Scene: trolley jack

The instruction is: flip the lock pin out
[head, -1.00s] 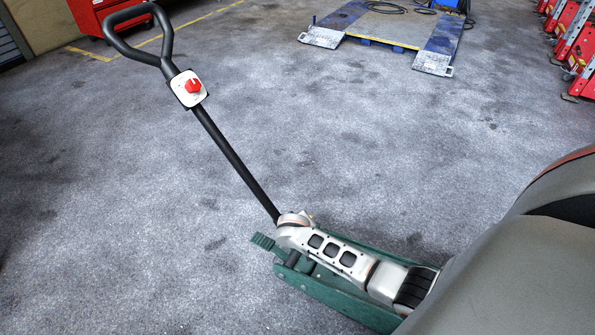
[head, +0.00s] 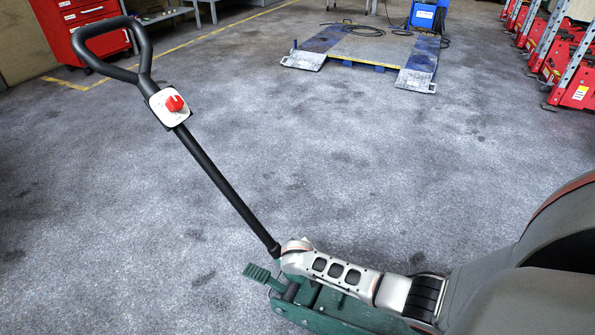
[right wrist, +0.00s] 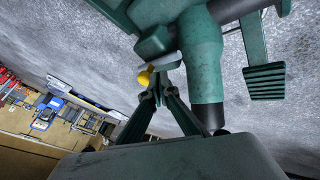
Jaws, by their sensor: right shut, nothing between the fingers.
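The green trolley jack (head: 330,309) stands on the floor at the bottom of the head view, its long black handle (head: 218,183) leaning up to the left. In the right wrist view its green cylinder (right wrist: 205,65) and ribbed pedal (right wrist: 265,81) show close up. The lock pin (right wrist: 145,77) shows a yellow knob with a pale shaft, left of the cylinder. My right gripper (right wrist: 160,86) is shut and empty, its fingertips just below and right of the yellow knob; I cannot tell if they touch. In the head view my right arm hides the gripper and pin. My left gripper is not in view.
A red knob on a white plate (head: 168,106) sits on the handle. Behind are a blue lift platform (head: 365,47), a red cabinet (head: 75,28) and red equipment (head: 575,85) at the right. The floor around the jack is clear.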

